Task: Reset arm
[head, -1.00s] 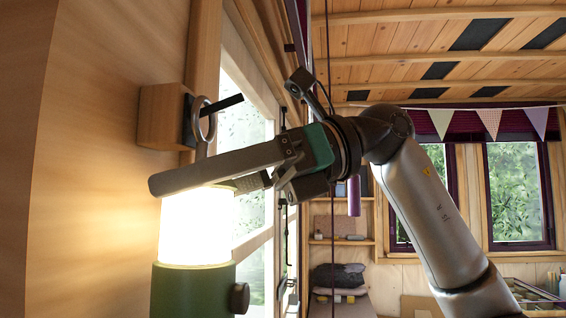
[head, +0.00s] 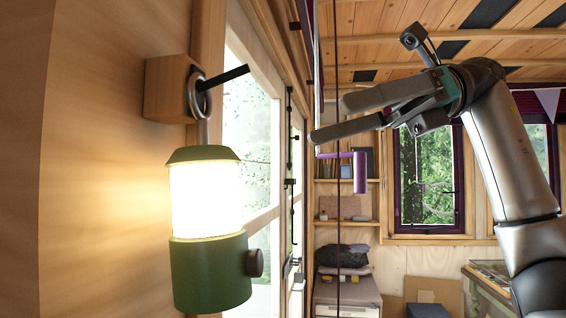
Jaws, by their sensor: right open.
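My right gripper (head: 328,120) is in the middle right of the head view, with its arm coming in from the right. Its two long grey fingers point left and stand apart, with nothing between them. A lit green lantern (head: 210,277) hangs by its metal ring from a dark peg (head: 222,78) on a wooden block at the left wall. The gripper is to the right of the lantern and clear of it. My left gripper is not in the view.
The wooden block (head: 165,88) juts from the left wall beside a window. A thin dark cord (head: 337,230) hangs vertically near the fingers, and a purple bar (head: 360,172) shows below them. Shelves (head: 345,222) and a table (head: 490,275) stand farther back.

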